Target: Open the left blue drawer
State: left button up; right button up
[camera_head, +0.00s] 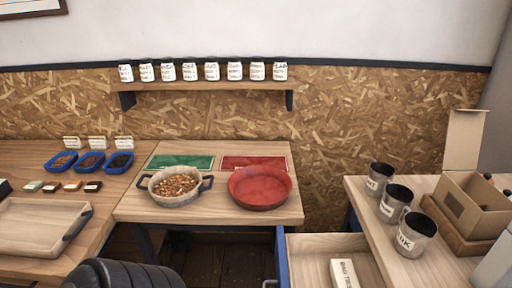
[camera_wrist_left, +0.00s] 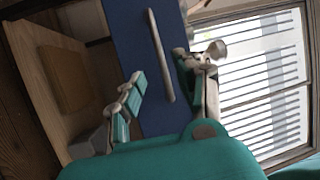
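In the head view, a pulled-out wooden drawer (camera_head: 318,250) with a blue front (camera_head: 282,258) shows at the bottom, left of the right-hand table. Part of its handle (camera_head: 270,284) shows at the bottom edge. In the left wrist view, a blue drawer front (camera_wrist_left: 140,50) carries a pale bar handle (camera_wrist_left: 160,55). My left gripper (camera_wrist_left: 158,72) is open, its fingers apart on either side of the handle. Whether they touch it I cannot tell. Whether both views show the same drawer is unclear. My right gripper is not in view.
A labelled white box (camera_head: 344,273) lies in the drawer. Dark labelled cups (camera_head: 415,235) and an open cardboard box (camera_head: 470,203) stand on the right table. A bean pot (camera_head: 174,187) and a red bowl (camera_head: 260,187) sit on the middle table. A wooden tray (camera_head: 38,226) lies left.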

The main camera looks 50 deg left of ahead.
pick_arm(q)
jog(key=shift+v, duration=2.2)
